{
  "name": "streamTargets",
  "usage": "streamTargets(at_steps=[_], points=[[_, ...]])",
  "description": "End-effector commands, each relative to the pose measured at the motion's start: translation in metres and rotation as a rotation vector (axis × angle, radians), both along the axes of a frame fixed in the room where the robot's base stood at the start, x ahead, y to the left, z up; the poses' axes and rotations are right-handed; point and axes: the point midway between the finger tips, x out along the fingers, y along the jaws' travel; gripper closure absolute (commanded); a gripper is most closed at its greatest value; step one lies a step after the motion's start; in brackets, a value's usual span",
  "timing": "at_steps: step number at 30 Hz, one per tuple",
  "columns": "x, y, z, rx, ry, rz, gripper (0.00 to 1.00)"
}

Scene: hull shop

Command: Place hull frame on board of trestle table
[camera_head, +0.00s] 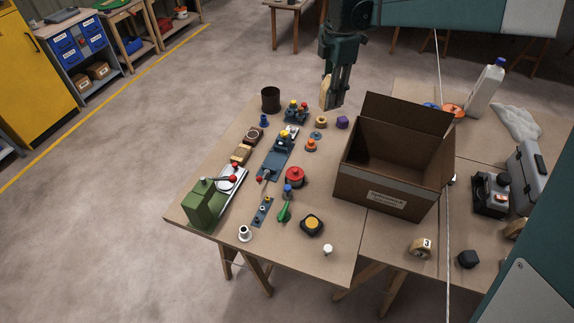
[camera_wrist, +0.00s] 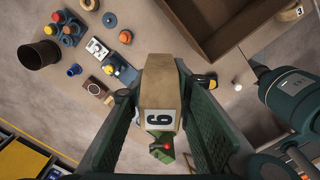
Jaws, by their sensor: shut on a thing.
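My gripper (camera_head: 335,92) is shut on a tan wooden hull frame (camera_wrist: 160,82) with a white number label. The label's digit looks like a 6 or a 9. In the head view the hull frame (camera_head: 326,90) shows only as a pale strip at the fingers. It is held in the air near the far edge of the trestle table, left of the open box. The board (camera_head: 345,270) of the trestle table is brown and carries many small things.
A large open cardboard box (camera_head: 385,200) stands on the board. A dark cup (camera_head: 270,100), a green machine (camera_head: 207,203) and several small coloured parts crowd the left side. A white bottle (camera_head: 485,92) and grey case (camera_head: 530,175) stand right. The near edge has bare room.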

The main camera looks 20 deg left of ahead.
Motion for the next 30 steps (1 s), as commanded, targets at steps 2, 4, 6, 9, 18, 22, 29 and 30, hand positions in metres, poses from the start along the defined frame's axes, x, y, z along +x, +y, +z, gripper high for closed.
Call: streamTargets(at_steps=[2,4,6,9,18,22,29,30], points=[[0.0,0.0,-0.016,0.0,0.0,0.0,0.92],[0.0,0.0,-0.032,0.0,0.0,0.0,0.92],[0.0,0.0,-0.05,0.0,0.0,0.0,0.92],[0.0,0.0,-0.079,0.0,0.0,0.0,0.92],[0.0,0.0,-0.168,0.0,0.0,0.0,0.92],[0.0,0.0,-0.195,0.0,0.0,0.0,0.92],[0.0,0.0,-0.219,0.0,0.0,0.0,0.92],[-0.001,0.0,-0.22,0.0,0.0,0.0,0.92]])
